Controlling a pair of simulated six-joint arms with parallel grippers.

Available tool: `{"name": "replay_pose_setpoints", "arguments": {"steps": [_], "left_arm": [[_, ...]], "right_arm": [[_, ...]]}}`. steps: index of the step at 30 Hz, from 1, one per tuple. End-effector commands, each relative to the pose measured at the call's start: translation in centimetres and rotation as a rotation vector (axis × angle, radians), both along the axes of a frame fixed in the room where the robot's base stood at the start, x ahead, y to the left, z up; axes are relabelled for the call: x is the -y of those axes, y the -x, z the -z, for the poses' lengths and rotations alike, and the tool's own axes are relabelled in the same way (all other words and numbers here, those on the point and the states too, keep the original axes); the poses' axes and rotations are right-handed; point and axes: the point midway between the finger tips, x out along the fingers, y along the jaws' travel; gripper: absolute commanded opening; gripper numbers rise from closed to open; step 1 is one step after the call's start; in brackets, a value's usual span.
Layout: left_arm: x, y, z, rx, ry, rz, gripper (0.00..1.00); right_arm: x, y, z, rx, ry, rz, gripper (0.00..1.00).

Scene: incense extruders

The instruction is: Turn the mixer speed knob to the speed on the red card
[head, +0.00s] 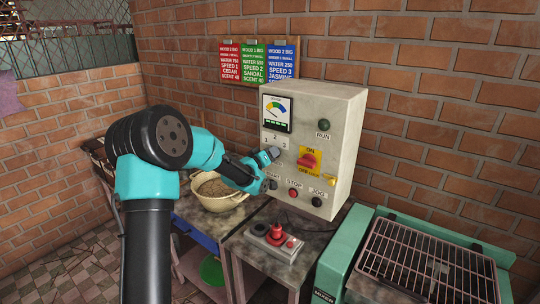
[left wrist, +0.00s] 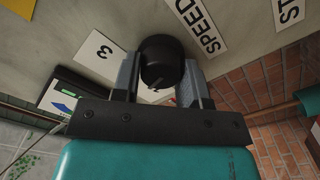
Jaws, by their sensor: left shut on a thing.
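In the head view my left gripper (head: 268,156) is at the box front, just below the numbers, and covers the knob. The red card (head: 230,64) on the wall reads "SPEED 1".
The grey control box (head: 341,130) has a dial (head: 276,112), a green RUN lamp (head: 323,125), a red switch on yellow (head: 309,160) and lower buttons. Green (head: 254,62) and blue (head: 283,60) cards hang beside the red one. A bowl (head: 218,199) stands near my left arm.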

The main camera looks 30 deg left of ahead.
Motion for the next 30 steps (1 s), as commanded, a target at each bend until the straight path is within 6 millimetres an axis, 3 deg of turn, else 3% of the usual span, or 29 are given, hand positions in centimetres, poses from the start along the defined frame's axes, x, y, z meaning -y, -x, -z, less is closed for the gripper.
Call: {"name": "replay_pose_setpoints", "arguments": {"steps": [15,30], "left_arm": [[-0.1,0.0,0.18,-0.043,0.449,0.0,0.16],[-0.12,0.01,0.24,-0.057,0.6,0.0,0.16]], "right_arm": [[0.0,0.0,0.0,0.0,0.0,0.0,0.47],[0.0,0.0,0.0,0.0,0.0,0.0,0.47]]}}
